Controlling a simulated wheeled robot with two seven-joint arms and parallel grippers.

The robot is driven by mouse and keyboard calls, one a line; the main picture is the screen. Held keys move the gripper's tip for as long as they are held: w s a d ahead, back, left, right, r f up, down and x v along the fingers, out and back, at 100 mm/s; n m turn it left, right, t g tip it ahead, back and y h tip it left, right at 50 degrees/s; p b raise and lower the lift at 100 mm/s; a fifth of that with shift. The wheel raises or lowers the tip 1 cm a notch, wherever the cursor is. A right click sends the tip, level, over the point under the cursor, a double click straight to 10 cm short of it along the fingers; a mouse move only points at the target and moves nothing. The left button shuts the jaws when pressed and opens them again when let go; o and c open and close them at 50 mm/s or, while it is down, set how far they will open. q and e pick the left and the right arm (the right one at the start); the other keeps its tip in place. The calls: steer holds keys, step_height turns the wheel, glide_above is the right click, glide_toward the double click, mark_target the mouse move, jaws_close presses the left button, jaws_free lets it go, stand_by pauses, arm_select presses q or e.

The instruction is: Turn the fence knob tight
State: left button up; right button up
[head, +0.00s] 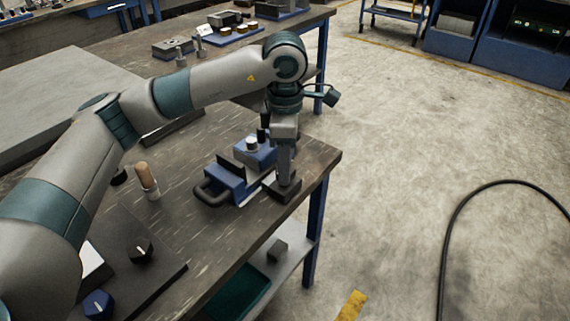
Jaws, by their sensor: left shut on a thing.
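A blue fixture (231,183) with a dark looped handle stands near the corner of the workbench. A blue block (255,155) on it carries a white-topped knob (252,143) and a black upright part. My left gripper (286,178) points straight down at the fixture's right end, over a dark block (284,190) near the bench edge. Its fingers are close together, shut on a small part there. The fingers hide that part, which seems to be the fence knob. My right gripper is out of view.
A wooden-handled tool (147,179) stands on the bench left of the fixture. A dark panel (150,280) with knobs lies at the front left. A lower shelf holds a green tray (236,299) and a dark block (277,251). The floor at right is open, with a black hose (446,235).

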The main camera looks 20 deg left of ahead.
arm_select(q)
steer(key=shift+w+r, duration=0.1)
steer(key=o, duration=1.1)
steer(key=shift+c, duration=0.2)
steer(key=shift+r, duration=0.8)
step_height(320, 180, up, 16)
steer(key=shift+f, duration=0.15)
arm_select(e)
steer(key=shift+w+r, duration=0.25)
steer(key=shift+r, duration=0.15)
